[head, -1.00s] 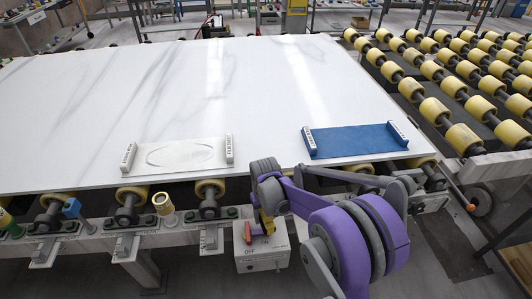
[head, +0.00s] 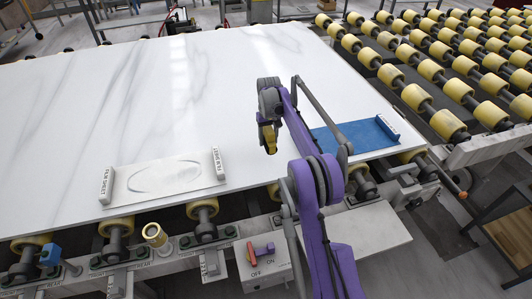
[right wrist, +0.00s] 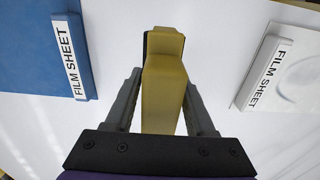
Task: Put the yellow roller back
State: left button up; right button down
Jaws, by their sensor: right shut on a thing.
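My right gripper (head: 268,132) hangs above the white slab (head: 120,100), between the two film sheets. My left gripper is out of view.
A white film sheet (head: 163,178) lies left of the gripper, a blue one (head: 355,137) right. A blue piece (head: 49,255) stands on the front rail. A switch box (head: 262,267) with a red lever is in front. Yellow conveyor rollers (head: 448,124) fill the right side.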

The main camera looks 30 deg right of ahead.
aim_at(268, 159)
jog(key=f, duration=0.3)
jog(key=shift+s, duration=0.2)
jog(key=shift+w+f, duration=0.1)
jog(key=shift+f, duration=2.1)
jog(key=shift+a+f, duration=0.1)
jog(key=shift+f, duration=0.05)
jog(key=shift+c, duration=1.2)
grip_release()
